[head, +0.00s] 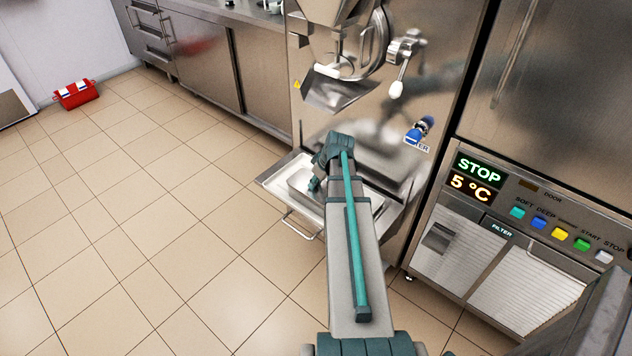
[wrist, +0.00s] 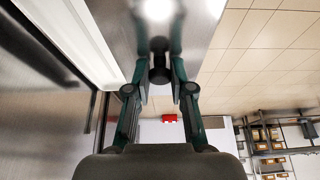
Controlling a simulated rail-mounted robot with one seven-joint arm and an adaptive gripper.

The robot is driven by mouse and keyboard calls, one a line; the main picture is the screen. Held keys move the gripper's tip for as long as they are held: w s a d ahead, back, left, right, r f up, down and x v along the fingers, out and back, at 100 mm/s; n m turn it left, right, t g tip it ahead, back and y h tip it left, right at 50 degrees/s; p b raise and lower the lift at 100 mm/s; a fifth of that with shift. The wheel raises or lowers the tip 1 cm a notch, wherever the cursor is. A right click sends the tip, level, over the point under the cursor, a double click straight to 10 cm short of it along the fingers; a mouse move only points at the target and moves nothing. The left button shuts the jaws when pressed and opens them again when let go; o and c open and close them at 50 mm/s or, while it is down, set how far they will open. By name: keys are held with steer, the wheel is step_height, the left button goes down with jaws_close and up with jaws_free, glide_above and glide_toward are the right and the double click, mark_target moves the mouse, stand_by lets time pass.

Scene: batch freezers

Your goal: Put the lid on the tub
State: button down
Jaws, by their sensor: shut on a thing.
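In the wrist view my gripper (wrist: 160,75) is shut on the black knob of the lid (wrist: 108,22). The lid is a shiny metal plate that fills the top middle of that view, with a finger on each side of its knob. In the head view my gripper (head: 315,184) is over the shelf of the batch freezer. A pale metal tub (head: 298,180) shows there beside and behind my arm. My arm hides much of it, and I cannot tell whether the lid touches its rim.
The pull-out shelf (head: 273,180) has a wire handle at its front. The freezer's spout (head: 335,90) hangs above. A control panel (head: 520,215) reading STOP and 5 °C stands at right. A red box (head: 76,95) lies far left; the tiled floor between is clear.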

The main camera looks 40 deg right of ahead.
steer(key=shift+f, duration=0.1)
stand_by(0.8)
steer(key=c, duration=0.8)
jaws_free()
steer(key=shift+c, duration=0.2)
steer(key=o, duration=0.6)
steer(key=shift+c, duration=0.2)
steer(key=shift+r+p, duration=2.15)
steer(key=shift+r, duration=1.35)
